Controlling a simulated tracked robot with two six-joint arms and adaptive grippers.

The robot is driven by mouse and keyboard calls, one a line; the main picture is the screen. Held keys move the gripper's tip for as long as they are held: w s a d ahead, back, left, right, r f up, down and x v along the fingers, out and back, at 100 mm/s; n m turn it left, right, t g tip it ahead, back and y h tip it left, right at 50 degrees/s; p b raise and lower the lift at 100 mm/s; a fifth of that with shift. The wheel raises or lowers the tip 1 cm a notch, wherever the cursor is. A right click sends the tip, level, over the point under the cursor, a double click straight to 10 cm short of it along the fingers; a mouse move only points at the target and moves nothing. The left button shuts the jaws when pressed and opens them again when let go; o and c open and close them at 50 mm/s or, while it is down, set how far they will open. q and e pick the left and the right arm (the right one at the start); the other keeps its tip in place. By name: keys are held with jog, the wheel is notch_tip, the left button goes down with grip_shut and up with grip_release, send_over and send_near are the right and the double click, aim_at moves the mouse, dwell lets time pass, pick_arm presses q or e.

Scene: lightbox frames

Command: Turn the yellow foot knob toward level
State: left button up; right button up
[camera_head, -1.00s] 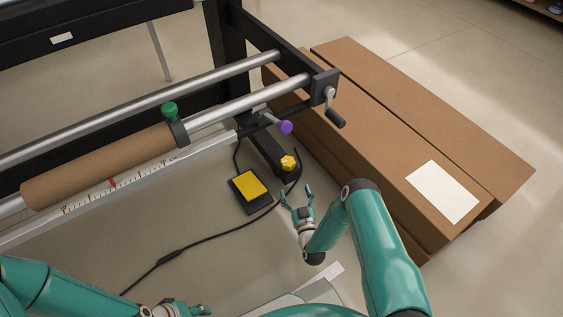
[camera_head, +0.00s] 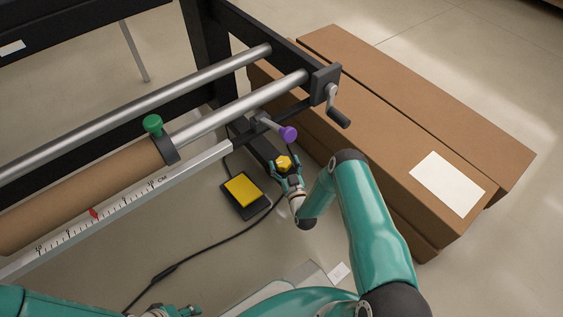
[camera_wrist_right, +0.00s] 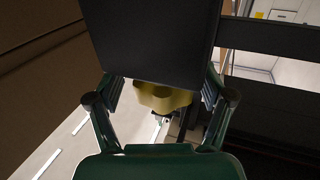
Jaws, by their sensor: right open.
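The yellow foot knob (camera_head: 284,162) sits at the near end of the frame's black foot beam. My right gripper (camera_head: 287,172) is at the knob, open, with one finger on each side of it. In the right wrist view the knob (camera_wrist_right: 163,97) lies between the two fingers (camera_wrist_right: 160,100), with visible space on both sides. A dark block hides its upper part there. I cannot tell whether a finger touches it. My left gripper (camera_head: 184,312) shows only partly at the bottom edge of the head view; its opening is unclear.
A black pedal with a yellow top (camera_head: 243,190) lies left of my right gripper, with a black cable (camera_head: 215,248) on the floor. A purple-knobbed lever (camera_head: 288,133) and a crank (camera_head: 337,108) are above. Long cardboard boxes (camera_head: 400,130) stand close on the right.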

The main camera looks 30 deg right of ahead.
jog(key=shift+a, duration=0.1)
jog(key=shift+w+a, duration=0.1)
jog(key=c, duration=1.2)
jog(key=shift+n+t+y, duration=0.3)
jog(key=shift+n+y, duration=1.4)
jog(key=shift+y, duration=1)
jog(key=shift+n+y, duration=0.8)
jog(key=shift+y, duration=0.4)
jog(key=o, duration=1.2)
